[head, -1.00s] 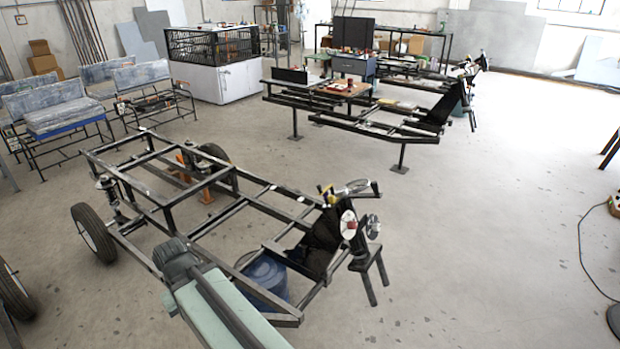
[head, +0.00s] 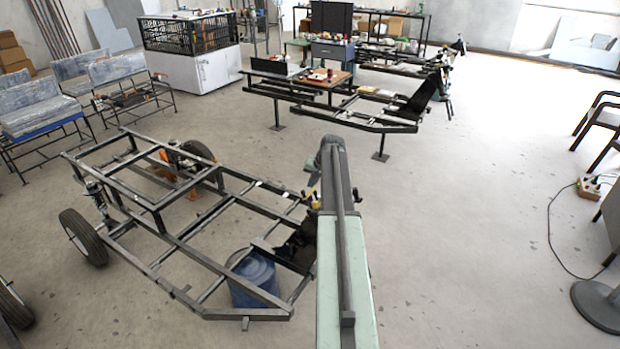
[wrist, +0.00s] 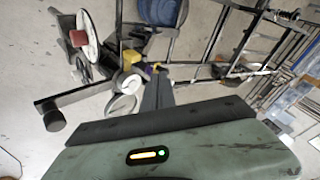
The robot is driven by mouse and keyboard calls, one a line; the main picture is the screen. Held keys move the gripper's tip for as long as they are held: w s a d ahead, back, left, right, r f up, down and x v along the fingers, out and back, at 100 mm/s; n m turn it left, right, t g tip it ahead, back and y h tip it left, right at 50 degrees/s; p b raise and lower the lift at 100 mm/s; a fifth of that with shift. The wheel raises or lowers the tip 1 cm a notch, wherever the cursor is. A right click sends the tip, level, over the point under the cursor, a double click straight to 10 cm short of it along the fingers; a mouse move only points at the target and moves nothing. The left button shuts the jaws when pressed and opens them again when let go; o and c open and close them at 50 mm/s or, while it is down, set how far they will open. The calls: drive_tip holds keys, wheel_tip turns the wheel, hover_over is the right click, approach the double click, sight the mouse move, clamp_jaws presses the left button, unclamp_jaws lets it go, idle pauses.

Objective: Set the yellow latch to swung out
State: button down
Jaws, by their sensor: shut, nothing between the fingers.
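A yellow part (head: 309,192), which looks like the yellow latch, shows at the front end of the black frame (head: 185,238), just left of my arm in the head view. In the wrist view a yellow piece (wrist: 131,57) sits among the front-end parts, left of my fingertips. Its swing position is too small to tell. My gripper (wrist: 158,78) is shut and empty, its dark fingers pointing toward these parts; contact cannot be told. In the head view my arm hides the gripper and much of the front end.
Another frame (head: 340,110) stands behind. Floor to the right is clear up to a fan base (head: 603,305).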

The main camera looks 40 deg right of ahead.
drive_tip(key=shift+m, duration=0.5)
drive_tip(key=d, duration=0.1)
drive_tip(key=s+d+r, duration=0.1)
drive_tip(key=d, duration=0.1)
drive_tip(key=s+d, duration=0.1)
drive_tip(key=d, duration=0.1)
drive_tip(key=shift+d+r, duration=0.15)
drive_tip(key=shift+d, duration=0.05)
drive_tip(key=shift+w, duration=0.1)
drive_tip(key=w+a+r+b+x, duration=0.1)
drive_tip(key=w+a+b+x, duration=0.1)
drive_tip(key=b+x, duration=0.8)
drive_tip(key=x, duration=0.2)
drive_tip(key=shift+w+f, duration=0.3)
drive_tip(key=shift+d, duration=0.1)
